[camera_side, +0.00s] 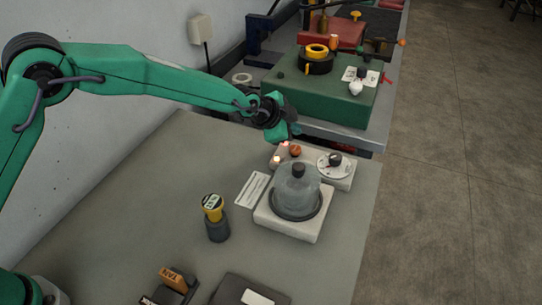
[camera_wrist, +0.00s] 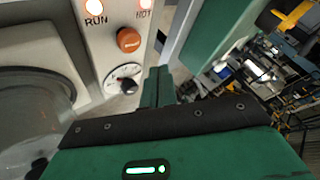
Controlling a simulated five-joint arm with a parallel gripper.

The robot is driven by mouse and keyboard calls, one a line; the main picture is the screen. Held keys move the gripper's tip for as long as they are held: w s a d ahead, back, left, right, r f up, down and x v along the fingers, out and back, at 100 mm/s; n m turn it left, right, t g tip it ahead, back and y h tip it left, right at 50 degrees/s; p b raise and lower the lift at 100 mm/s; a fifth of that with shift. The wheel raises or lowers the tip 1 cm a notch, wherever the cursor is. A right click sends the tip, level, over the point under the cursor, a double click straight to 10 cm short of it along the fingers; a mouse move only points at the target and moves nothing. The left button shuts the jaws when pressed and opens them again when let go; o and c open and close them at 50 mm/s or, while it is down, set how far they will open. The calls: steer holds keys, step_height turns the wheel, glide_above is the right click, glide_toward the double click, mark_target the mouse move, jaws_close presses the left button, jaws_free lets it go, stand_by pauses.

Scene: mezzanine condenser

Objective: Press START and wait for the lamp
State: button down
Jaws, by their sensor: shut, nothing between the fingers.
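A pale control panel (camera_side: 313,170) stands at the back of the bench, and it also shows in the wrist view (camera_wrist: 104,42). It carries an orange round button (camera_wrist: 128,40), which also shows in the side view (camera_side: 295,150); no START label is readable. The RUN lamp (camera_wrist: 95,6) and HOT lamp (camera_wrist: 145,4) both look bright, cut by the frame's top edge. A dial with a dark knob (camera_wrist: 123,85) sits beside the button. My gripper (camera_wrist: 158,87) is shut and empty. In the side view my gripper (camera_side: 285,133) is above and behind the button, apart from it.
A glass dome (camera_side: 297,190) with a dark knob stands on a white base in front of the panel. A green box (camera_side: 325,95) stands behind. The bench's left middle is clear.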

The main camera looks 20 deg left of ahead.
steer(key=shift+r, duration=0.95)
steer(key=shift+a+r, duration=0.2)
steer(key=s+a+r+n+y, duration=0.1)
steer(key=s+a+r+n, duration=0.2)
steer(key=s+a+r, duration=0.5)
steer(key=s+a+r+n+y, duration=0.1)
steer(key=s+a+r+n, duration=0.2)
steer(key=s+a+r, duration=0.5)
steer(key=s+a+f+n+g, duration=0.1)
steer(key=s+a, duration=0.3)
steer(key=s, duration=0.4)
steer(key=s+a+f+n+y, duration=0.1)
steer(key=s+a+n, duration=0.3)
steer(key=s, duration=0.3)
steer(key=s+a+f+n+g+y, duration=0.1)
steer(key=s+a+n, duration=0.2)
steer(key=s+a, duration=0.3)
steer(key=s, duration=0.2)
steer(key=shift+s+a+f+g, duration=0.2)
steer(key=shift+s+f+g, duration=0.1)
